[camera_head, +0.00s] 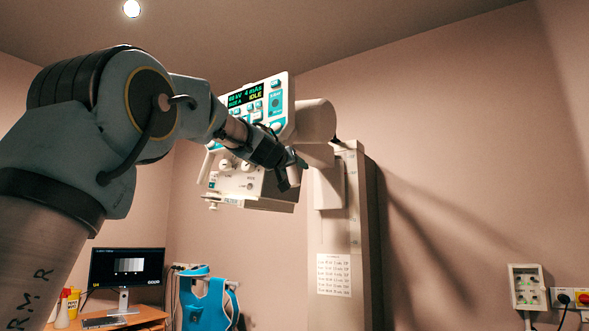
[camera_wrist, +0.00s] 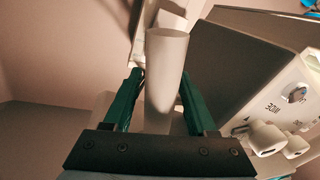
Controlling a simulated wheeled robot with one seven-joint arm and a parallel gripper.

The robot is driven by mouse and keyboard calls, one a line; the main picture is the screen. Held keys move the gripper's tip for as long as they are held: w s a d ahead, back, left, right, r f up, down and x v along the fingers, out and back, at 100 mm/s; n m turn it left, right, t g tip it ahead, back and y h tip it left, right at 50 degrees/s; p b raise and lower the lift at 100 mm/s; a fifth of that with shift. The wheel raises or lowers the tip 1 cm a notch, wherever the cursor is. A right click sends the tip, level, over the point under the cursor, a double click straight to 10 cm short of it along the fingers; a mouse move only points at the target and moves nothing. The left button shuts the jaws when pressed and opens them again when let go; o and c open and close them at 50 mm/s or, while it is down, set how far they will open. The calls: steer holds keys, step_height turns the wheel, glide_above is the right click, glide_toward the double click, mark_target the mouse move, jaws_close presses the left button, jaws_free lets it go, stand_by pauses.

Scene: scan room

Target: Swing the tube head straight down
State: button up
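The tube head (camera_head: 245,185) is a pale box with round knobs, below a blue-and-white control panel (camera_head: 262,103) that reads IDLE. It hangs tilted from an arm on a tall column. My gripper (camera_head: 292,172) is at the tube head's right side. In the wrist view, the two green fingers of my gripper (camera_wrist: 161,78) stand on both sides of a white round handle (camera_wrist: 166,65) and appear to press on it. The tube head's knobbed face (camera_wrist: 285,110) lies just right of them. The handle's lower end is hidden by the gripper.
The column (camera_head: 350,210) stands just right of the tube head. A desk with a monitor (camera_head: 127,267) is at the lower left, and a blue apron (camera_head: 207,300) hangs on a rack. A wall box (camera_head: 526,287) is at the right. The space right of the column looks clear.

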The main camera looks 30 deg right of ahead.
jaws_close()
steer(key=shift+a, duration=0.1)
stand_by(1.1)
